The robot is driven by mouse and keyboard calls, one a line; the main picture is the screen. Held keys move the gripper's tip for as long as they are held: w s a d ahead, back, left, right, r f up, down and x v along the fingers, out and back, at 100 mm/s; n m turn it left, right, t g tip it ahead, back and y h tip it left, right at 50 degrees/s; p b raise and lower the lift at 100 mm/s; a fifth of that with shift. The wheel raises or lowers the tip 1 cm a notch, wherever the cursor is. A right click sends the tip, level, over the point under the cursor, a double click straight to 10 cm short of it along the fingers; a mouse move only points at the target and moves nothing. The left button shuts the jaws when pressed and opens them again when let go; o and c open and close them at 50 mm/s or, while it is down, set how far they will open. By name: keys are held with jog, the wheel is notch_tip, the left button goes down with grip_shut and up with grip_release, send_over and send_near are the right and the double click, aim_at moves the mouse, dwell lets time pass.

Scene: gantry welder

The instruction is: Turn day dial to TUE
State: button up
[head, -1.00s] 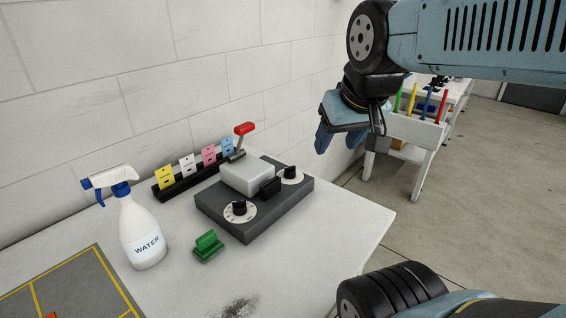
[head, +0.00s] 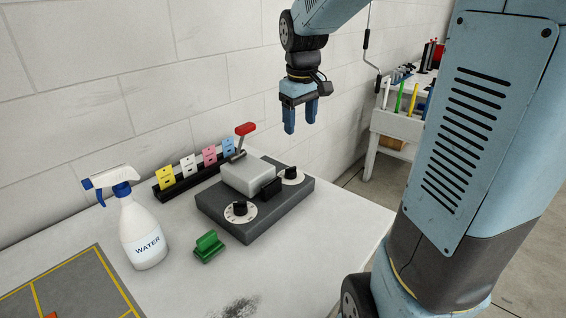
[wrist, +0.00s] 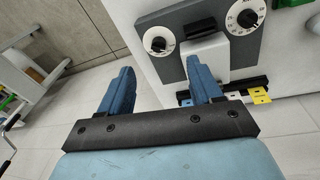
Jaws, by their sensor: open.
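A dark grey box with two white dials and black knobs sits on the table in the head view. The front dial (head: 240,209) is at its near left and the back dial (head: 291,175) at its right. Both dials also show in the wrist view, one at left (wrist: 159,43) and one at right (wrist: 244,17). Their lettering is too small to read, so I cannot tell which is the day dial. My gripper (head: 302,130) is open and empty, pointing down, above and behind the box's right end. Its blue fingers (wrist: 160,85) show apart in the wrist view.
A red-handled lever (head: 245,129) rises behind the box's pale block (head: 248,178). A rack (head: 166,192) of coloured cards stands behind. A green block (head: 208,246) and a water spray bottle (head: 143,235) stand left.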

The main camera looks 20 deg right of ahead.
jog(key=n+g, duration=0.2)
send_over(291, 172)
notch_tip(291, 172, down, 6)
jog(key=shift+y, duration=0.3)
jog(key=f, duration=0.9)
jog(key=w+f, duration=0.1)
jog(key=f, duration=0.3)
jog(key=shift+d+f, duration=0.1)
jog(key=shift+f, duration=0.1)
jog(key=c, duration=1)
